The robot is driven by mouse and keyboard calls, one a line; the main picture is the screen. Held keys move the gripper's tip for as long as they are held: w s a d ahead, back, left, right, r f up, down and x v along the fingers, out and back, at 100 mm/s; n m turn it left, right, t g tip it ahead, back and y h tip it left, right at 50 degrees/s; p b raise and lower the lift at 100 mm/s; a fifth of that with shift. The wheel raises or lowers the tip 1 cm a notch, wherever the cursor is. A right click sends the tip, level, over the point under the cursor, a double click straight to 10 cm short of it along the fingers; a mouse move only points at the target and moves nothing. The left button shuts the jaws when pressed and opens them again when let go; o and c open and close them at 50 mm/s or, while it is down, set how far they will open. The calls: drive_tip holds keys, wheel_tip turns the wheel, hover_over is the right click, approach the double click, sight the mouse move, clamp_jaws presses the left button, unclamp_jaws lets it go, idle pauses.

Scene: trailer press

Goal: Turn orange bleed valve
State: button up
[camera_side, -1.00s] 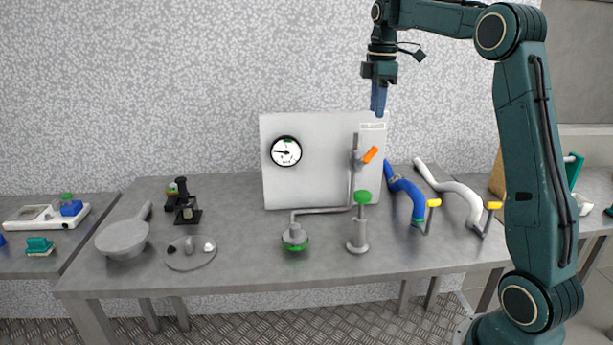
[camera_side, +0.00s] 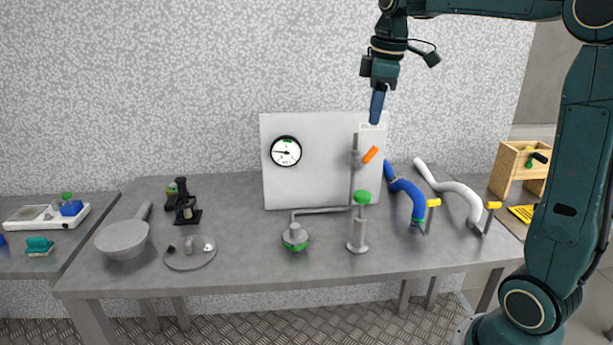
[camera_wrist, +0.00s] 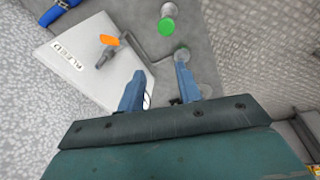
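The orange bleed valve (camera_side: 370,155) is a small tilted handle on a grey pipe at the right side of a white panel (camera_side: 318,185). In the wrist view the orange handle (camera_wrist: 109,40) lies up and left of my fingers, beside a label reading BLEED. My gripper (camera_side: 376,122) points down just above the handle in the side view, apart from it. In the wrist view my gripper's two blue fingers (camera_wrist: 158,82) stand apart with nothing between them.
A green-topped post (camera_side: 362,198) stands in front of the panel, with a grey fitting (camera_side: 295,237) to its left. A blue hose (camera_side: 408,190) and a white hose (camera_side: 455,190) lie to the right. The table's front middle is clear.

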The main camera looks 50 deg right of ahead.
drive_tip(key=s+a+f+m+t, duration=0.2)
drive_tip(key=s+a+f+m, duration=0.1)
drive_tip(key=s+a, duration=0.7)
idle(0.5)
drive_tip(key=shift+s, duration=0.1)
drive_tip(key=w+d+r+n+g, duration=0.2)
drive_tip(key=w+d+r+n, duration=0.1)
drive_tip(key=w+d, duration=0.65)
drive_tip(key=w+d+f+n+g, duration=0.1)
drive_tip(key=w+d+f+n, duration=0.1)
drive_tip(key=w+d, duration=0.5)
drive_tip(key=d+n, duration=0.1)
drive_tip(key=d, duration=0.4)
drive_tip(key=shift+d+f+g+y, duration=0.15)
drive_tip(key=shift+d+g+y, duration=0.15)
drive_tip(key=shift+g+y, duration=0.1)
drive_tip(key=shift+w+f, duration=0.1)
